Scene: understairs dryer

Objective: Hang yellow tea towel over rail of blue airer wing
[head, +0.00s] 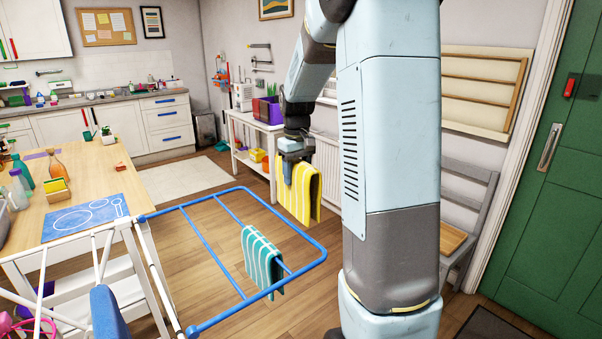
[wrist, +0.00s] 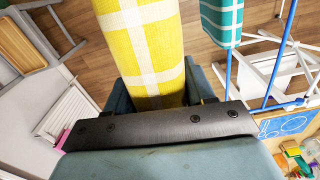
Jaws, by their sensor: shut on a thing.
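My gripper (head: 293,160) is shut on the yellow tea towel (head: 301,196), which has white stripes and hangs folded from the jaws. The towel (wrist: 145,50) fills the middle of the wrist view, between my gripper's fingers (wrist: 155,92). The blue airer wing (head: 237,206) extends to the right from a white airer frame in the head view. The towel appears just beyond the wing's far right part in the picture; I cannot tell whether they touch. A teal striped towel (head: 262,262) hangs over a middle rail of the wing, and it also shows in the wrist view (wrist: 221,20).
A wooden table (head: 95,185) with bottles and a blue mat (head: 87,218) stands at the left. A white shelf unit (head: 255,122) is behind my gripper. A grey chair (head: 465,215) and green door (head: 560,200) are at the right. Wooden floor is clear beneath the wing.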

